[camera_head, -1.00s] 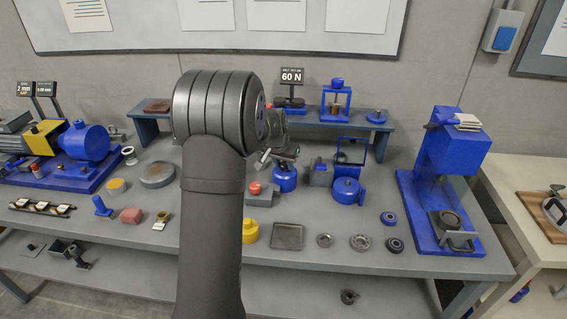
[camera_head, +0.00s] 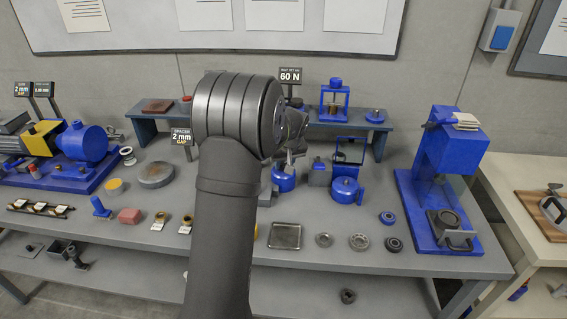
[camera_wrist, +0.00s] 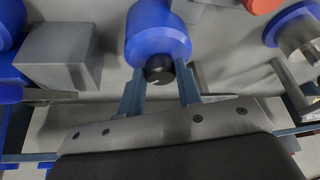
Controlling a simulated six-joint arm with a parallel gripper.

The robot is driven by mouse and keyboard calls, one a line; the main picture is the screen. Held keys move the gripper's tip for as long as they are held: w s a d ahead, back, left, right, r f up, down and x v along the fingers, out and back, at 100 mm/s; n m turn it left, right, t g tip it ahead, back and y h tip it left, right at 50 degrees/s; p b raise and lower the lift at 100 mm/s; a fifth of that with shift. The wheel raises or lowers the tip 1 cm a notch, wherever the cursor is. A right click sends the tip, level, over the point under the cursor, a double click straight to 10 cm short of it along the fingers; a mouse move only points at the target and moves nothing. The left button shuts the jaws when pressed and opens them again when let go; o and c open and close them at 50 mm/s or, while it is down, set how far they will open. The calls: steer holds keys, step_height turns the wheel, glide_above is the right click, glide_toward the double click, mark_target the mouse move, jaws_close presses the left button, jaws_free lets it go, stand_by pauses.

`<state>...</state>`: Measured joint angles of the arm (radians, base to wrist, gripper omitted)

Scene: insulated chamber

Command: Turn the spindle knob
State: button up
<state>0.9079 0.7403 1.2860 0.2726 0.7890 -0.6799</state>
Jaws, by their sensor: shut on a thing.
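In the wrist view, a black knob (camera_wrist: 159,68) with a pale mark sits on the end of a rounded blue body (camera_wrist: 157,35). My gripper (camera_wrist: 160,80) has one finger on each side of the knob and is shut on it. In the head view, my gripper (camera_head: 290,157) is at the blue body (camera_head: 284,183), behind the middle of the bench. My arm covers part of that area, and the knob itself cannot be made out there.
A grey block (camera_wrist: 56,56) stands left of the blue body in the wrist view. A blue round housing (camera_head: 344,190) stands to its right in the head view. A raised shelf (camera_head: 350,122) runs behind. A flat tray (camera_head: 285,236) and several rings lie in front.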

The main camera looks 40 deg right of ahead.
steer(key=shift+d+n+y, duration=0.15)
steer(key=shift+n+y, duration=0.3)
steer(key=shift+n, duration=0.65)
steer(key=shift+d+n+y, duration=0.1)
steer(key=shift+n+y, duration=0.35)
steer(key=shift+n, duration=0.65)
steer(key=o, duration=1)
steer(key=shift+c, duration=0.2)
steer(key=shift+r, duration=0.15)
steer(key=v, duration=1.7)
steer(key=shift+s, duration=0.3)
steer(key=shift+d, duration=0.1)
